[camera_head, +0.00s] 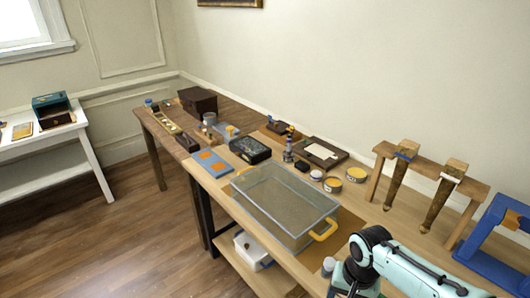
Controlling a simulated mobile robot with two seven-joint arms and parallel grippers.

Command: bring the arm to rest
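One of my arms, pale teal with black joints, comes in at the lower right of the head view, over the front edge of the wooden bench (375,222). Its forearm runs off the bottom right corner. No gripper fingers can be made out on it. My other arm is not in view. A clear bin (284,204) with yellow handles stands on the bench, to the left of the arm and apart from it.
A wooden rack (428,167) and a blue frame (491,268) stand at the right. A black case (250,150), several small tins and a dark tray (320,153) sit behind the bin. A white side table (52,155) is at far left. Floor at lower left is clear.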

